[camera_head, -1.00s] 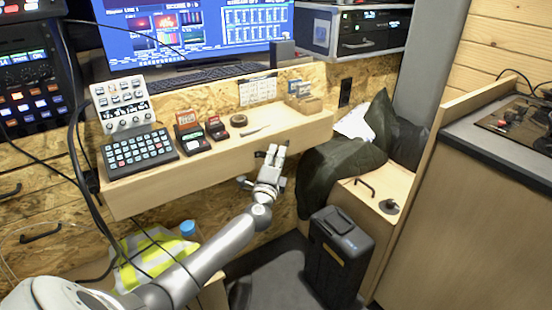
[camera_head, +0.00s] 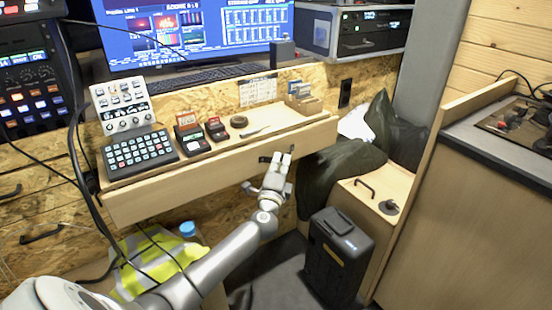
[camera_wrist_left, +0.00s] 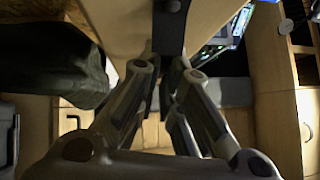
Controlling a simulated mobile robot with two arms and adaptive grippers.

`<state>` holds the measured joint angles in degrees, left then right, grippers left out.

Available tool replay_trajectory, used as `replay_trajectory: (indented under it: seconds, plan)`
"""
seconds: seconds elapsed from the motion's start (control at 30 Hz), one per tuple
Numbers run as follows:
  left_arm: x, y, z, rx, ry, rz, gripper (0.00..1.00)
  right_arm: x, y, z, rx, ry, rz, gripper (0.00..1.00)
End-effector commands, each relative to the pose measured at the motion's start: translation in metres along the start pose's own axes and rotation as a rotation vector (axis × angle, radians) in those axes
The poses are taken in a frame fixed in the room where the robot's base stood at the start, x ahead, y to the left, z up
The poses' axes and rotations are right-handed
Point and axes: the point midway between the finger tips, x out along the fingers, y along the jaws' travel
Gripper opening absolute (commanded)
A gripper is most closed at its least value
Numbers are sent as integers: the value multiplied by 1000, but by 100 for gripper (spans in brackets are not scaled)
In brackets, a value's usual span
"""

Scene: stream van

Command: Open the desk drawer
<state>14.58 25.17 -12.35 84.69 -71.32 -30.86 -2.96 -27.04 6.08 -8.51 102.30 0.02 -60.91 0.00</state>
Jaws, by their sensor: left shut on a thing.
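The desk drawer (camera_head: 200,181) is the pale wooden front along the desk's near edge. Its front stands slightly out from the desk top (camera_head: 285,115). A dark handle (camera_head: 264,159) sits on the front toward the right, partly hidden by my gripper. My left gripper (camera_head: 282,160) is at the handle, shut on it. In the left wrist view, the fingers (camera_wrist_left: 168,68) close around the dark handle (camera_wrist_left: 169,28) against the wooden drawer front (camera_wrist_left: 120,22). My right gripper is not in view.
A keypad (camera_head: 139,152) and small boxes stand on the desk top. A black case (camera_head: 337,262) and a dark cloth bag (camera_head: 340,172) are right of the gripper. A yellow vest (camera_head: 155,262) and blue-capped bottle (camera_head: 188,229) lie below the desk. Dark floor shows between.

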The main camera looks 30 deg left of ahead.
Motion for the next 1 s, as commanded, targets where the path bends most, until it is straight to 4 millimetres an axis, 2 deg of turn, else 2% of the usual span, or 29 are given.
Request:
replay_trajectory:
  seconds: [0.03,0.1,0.3,0.47,0.77,0.8,0.9,0.93,1.0]
  plan:
    - [-13,-1,-14,-4,7,6,0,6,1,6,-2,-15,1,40]
    - [-28,-5,-28,-4,6,7,0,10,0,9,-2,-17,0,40]
    - [-60,-14,-60,-2,5,6,0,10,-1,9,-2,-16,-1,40]
    - [-70,-17,-70,3,3,5,0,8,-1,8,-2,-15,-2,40]
    - [-70,-18,-69,4,2,5,0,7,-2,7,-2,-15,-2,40]
    - [-70,-18,-69,4,2,5,12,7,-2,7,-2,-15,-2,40]
    - [-70,-18,-69,3,1,4,24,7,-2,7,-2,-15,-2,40]
    - [-70,-18,-69,3,1,4,28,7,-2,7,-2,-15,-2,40]
    - [-70,-18,-69,2,1,4,28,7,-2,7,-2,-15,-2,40]
